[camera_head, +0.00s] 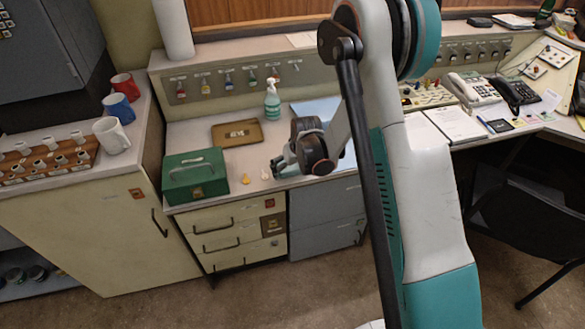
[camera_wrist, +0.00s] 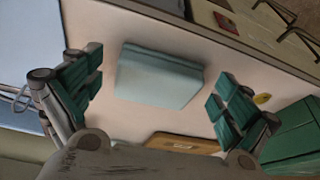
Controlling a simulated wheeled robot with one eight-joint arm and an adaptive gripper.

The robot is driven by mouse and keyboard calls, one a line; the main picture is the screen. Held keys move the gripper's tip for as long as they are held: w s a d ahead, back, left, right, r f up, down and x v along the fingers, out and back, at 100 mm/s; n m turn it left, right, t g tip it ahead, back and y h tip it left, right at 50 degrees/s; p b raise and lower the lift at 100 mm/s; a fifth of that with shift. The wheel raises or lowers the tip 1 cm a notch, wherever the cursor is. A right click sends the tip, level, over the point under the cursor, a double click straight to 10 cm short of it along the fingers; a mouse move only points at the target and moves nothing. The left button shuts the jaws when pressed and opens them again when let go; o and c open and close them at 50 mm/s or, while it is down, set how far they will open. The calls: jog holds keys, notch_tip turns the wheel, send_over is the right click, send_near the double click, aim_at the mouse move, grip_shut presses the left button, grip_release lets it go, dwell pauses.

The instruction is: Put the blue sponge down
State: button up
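The blue sponge (camera_wrist: 158,77) is a pale blue block in the wrist view. It appears to rest on the light desk top, between my two fingers. My gripper (camera_wrist: 155,88) is open, with teal finger pads on either side of the sponge. In the head view my gripper (camera_head: 283,168) is low over the desk, right of the green box. The sponge cannot be made out there.
A green metal box (camera_head: 195,178) stands left of my gripper. A brown tray (camera_head: 237,133) and a spray bottle (camera_head: 272,102) are behind.

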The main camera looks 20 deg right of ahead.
jog(key=shift+r, duration=0.15)
jog(key=s+r+p, duration=0.1)
jog(key=s+r, duration=0.4)
jog(key=r, duration=0.5)
jog(key=s+r+t+p, duration=0.1)
jog(key=s+r, duration=0.4)
jog(key=r, duration=0.4)
jog(key=s+r+p, duration=0.2)
jog(key=s+r, duration=0.3)
jog(key=r, duration=0.5)
jog(key=s+r+t, duration=0.1)
jog(key=s+r, duration=0.1)
jog(key=s, duration=0.6)
jog(key=s+r+m+t, duration=0.1)
jog(key=s+r, duration=0.2)
jog(key=s, duration=0.5)
jog(key=shift+s+h, duration=0.3)
jog(key=shift+s, duration=0.1)
jog(key=shift+a+r, duration=0.1)
